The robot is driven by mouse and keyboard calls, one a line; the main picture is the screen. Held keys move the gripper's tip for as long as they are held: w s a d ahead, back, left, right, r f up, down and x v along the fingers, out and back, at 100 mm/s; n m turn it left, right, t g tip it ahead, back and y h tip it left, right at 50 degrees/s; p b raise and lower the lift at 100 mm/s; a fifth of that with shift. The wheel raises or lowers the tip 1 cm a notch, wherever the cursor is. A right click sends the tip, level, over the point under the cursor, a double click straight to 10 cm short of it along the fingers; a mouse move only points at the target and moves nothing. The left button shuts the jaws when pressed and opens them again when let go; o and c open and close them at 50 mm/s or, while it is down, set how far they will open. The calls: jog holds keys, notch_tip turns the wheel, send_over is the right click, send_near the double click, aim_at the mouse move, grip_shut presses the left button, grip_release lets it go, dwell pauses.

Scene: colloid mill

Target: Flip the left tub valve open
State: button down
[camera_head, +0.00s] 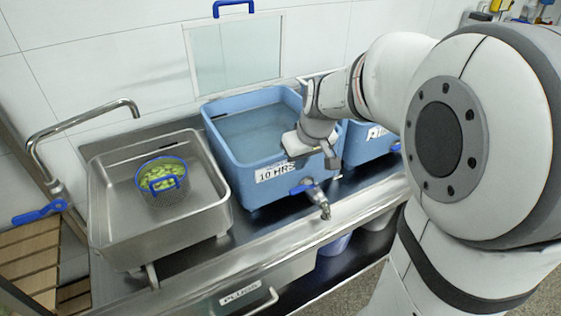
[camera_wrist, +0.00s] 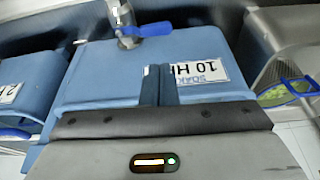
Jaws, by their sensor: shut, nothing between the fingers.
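The left tub (camera_head: 225,150) is blue, holds water and carries a 10 HRS label (camera_head: 275,172). Its metal valve (camera_head: 320,199) sticks out low at the front. The blue valve handle (camera_head: 302,187) points sideways, across the spout. My gripper (camera_head: 331,160) is above the tub's front right part, higher than the valve and apart from it. In the wrist view, which looks upside down, my gripper (camera_wrist: 160,72) is shut and empty, pointing toward the tub front. The valve (camera_wrist: 124,22) and blue handle (camera_wrist: 147,30) show beyond the fingertips, clear of them.
A second blue tub (camera_head: 372,151) stands close on the right, partly hidden by my arm. A steel sink (camera_head: 112,215) with a basket of green pieces (camera_head: 161,184) is at left, under a tap (camera_head: 85,118). The steel counter's front strip (camera_head: 265,235) is clear.

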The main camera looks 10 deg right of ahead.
aim_at(297, 190)
jog(key=x, duration=0.9)
jog(key=shift+f, duration=0.4)
jog(key=shift+w, duration=0.1)
jog(key=shift+a+f, duration=0.1)
jog(key=shift+a, duration=0.1)
